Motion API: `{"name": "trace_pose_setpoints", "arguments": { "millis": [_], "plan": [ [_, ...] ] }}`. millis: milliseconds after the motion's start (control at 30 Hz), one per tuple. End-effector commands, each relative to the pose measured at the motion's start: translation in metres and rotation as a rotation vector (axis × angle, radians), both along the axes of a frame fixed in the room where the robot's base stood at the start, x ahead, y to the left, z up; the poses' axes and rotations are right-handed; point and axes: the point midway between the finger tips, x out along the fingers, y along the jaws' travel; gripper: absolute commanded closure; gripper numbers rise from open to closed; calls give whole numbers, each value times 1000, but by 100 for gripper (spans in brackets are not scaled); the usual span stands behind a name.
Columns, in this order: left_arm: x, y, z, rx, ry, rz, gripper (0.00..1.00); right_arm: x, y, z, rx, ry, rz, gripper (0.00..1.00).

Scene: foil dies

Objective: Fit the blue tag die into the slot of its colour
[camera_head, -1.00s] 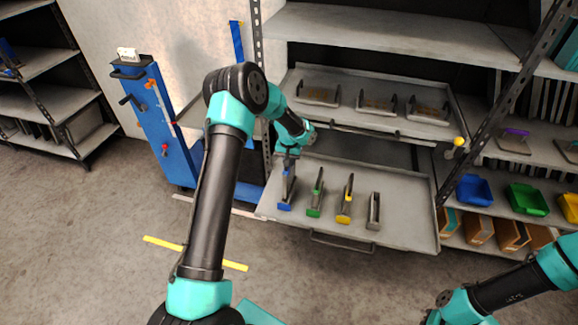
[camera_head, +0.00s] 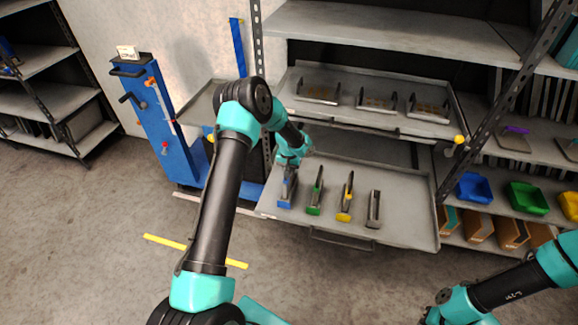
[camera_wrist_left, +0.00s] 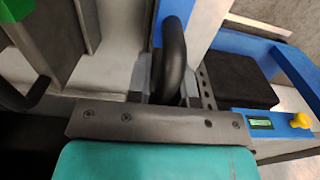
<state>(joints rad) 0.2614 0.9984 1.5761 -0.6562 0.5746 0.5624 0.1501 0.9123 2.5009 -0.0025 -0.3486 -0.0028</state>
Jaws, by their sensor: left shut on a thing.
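My left gripper (camera_head: 290,168) is low over the left end of the pulled-out lower tray (camera_head: 405,215). In the left wrist view its grey fingers (camera_wrist_left: 170,85) are shut on a black arched handle, which I take to be the blue tag die's (camera_wrist_left: 174,45). The rest of the die is mostly hidden by the gripper. The slot with the blue front (camera_head: 285,205) is directly below the gripper; I cannot tell how deep the die sits in it. My right gripper (camera_head: 432,317) is at the bottom edge, its fingers too unclear to judge.
Green (camera_head: 314,210) and yellow (camera_head: 344,215) slots and a plain grey one (camera_head: 373,210) stand to the right on the tray. An upper tray (camera_head: 390,122) hangs above. A blue trolley (camera_head: 160,120) stands close on the left.

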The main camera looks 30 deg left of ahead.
Motion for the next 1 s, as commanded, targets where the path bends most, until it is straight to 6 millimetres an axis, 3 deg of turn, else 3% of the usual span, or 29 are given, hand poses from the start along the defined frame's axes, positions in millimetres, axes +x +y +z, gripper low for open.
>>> {"name": "trace_pose_setpoints", "arguments": {
  "millis": [500, 533, 700, 767, 1000],
  "plan": [
    [1, 0, -6, 1, -4, 0, 100, 0, 0, 0, 0, 0, 0, 100],
    [0, 0, -7, -1, -1, 0, 76, 0, 0, 0, 0, 0, 0, 100],
    [0, 0, -7, -1, -1, 0, 60, 0, 0, 0, 0, 0, 0, 100],
    [0, 0, -7, 0, -1, 0, 54, 0, 0, 0, 0, 0, 0, 100],
    [0, 0, -7, 0, -1, 0, 54, 0, 0, 0, 0, 0, 0, 100]
  ]
}}
